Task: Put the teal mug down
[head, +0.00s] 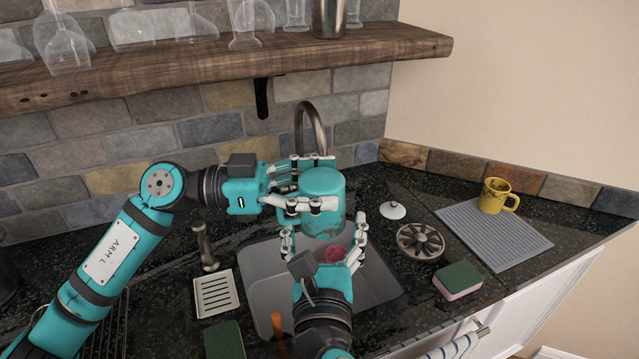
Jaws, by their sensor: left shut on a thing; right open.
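The teal mug (322,222) is in the air in front of the faucet, over the back of the sink. A smooth closed round face is on top, so it looks bottom up, with brownish stains lower down. My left gripper (322,183) comes from the left and is shut on the mug, its fingers along the mug's sides. My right gripper (325,243) is open and empty just below and in front of the mug, pointing away from me over the sink. The mug's lower edge is partly hidden near its fingers.
The grey sink (262,265) holds a pinkish-red item (335,253). A yellow mug (495,196) stands on a ribbed grey mat (505,247) at right. A sponge (458,280), a dark round strainer (420,242) and a white lid (393,210) lie between. A wooden shelf (200,62) with glasses hangs above.

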